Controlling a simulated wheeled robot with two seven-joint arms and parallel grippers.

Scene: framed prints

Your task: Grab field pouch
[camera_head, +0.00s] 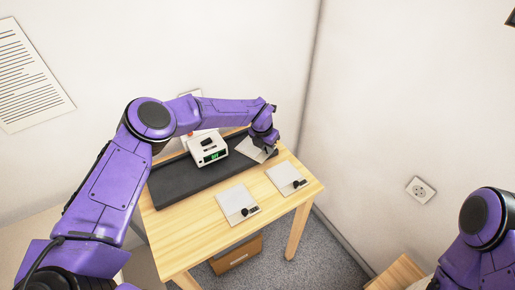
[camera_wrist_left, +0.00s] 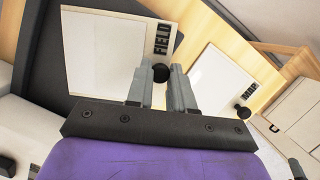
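The field pouch (camera_wrist_left: 105,55) is a flat pale panel with a dark FIELD label and a round black knob at its edge. My left gripper (camera_wrist_left: 161,72) has its fingertips on both sides of that knob and looks shut on it. In the head view the pouch (camera_head: 252,149) hangs tilted at the left gripper (camera_head: 267,148), over the black mat's right end. Whether it touches the mat is unclear. A similar pouch labelled MAP (camera_wrist_left: 222,80) lies beside it in the wrist view. My right gripper is out of view.
The wooden table (camera_head: 190,240) bears a black mat (camera_head: 175,190) with a white device (camera_head: 208,148) with a green display. Two pale pouches, left (camera_head: 234,200) and right (camera_head: 285,177), lie near the front. A cardboard box (camera_head: 237,255) is underneath. Walls stand behind and to the right.

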